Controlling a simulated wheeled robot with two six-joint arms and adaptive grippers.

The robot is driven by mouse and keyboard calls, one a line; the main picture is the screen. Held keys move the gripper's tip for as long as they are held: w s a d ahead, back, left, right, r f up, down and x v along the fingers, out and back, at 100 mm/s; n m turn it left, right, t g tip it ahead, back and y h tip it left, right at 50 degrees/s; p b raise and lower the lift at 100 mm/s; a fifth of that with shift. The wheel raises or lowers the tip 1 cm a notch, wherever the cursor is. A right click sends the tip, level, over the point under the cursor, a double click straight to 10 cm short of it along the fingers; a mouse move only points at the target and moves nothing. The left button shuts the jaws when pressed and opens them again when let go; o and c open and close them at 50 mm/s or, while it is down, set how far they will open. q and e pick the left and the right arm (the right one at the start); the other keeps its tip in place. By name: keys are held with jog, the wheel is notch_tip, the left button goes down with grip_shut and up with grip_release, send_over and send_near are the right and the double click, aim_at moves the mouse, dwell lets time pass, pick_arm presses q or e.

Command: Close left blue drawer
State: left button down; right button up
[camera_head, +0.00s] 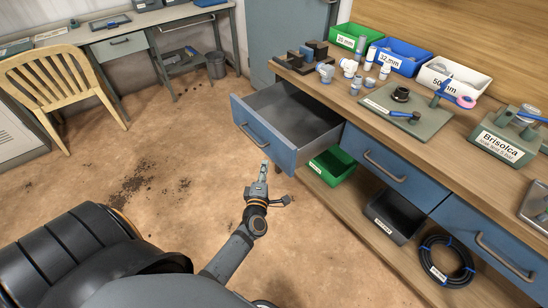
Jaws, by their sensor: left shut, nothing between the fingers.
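The left blue drawer (273,140) of the wooden workbench is pulled well out, and its grey inside looks empty. Its front panel with a dark bar handle (254,135) faces left. My left gripper (265,167) is shut and empty. In the picture it lies just below the lower right part of the drawer front; I cannot tell whether it touches the panel. My right gripper is out of view.
Two more blue drawers, a middle one (388,172) and a right one (487,245), are shut. A green bin (333,167), a black bin (392,216) and a coiled hose (446,262) sit on the lower shelf. Fittings and bins crowd the worktop. The floor at left is open.

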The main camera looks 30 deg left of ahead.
aim_at(276, 151)
pick_arm(q)
jog(key=w, duration=0.4)
jog(key=shift+d, duration=0.2)
jog(key=shift+w+d, duration=0.25)
jog(key=shift+w, duration=0.25)
jog(key=shift+w, duration=0.1)
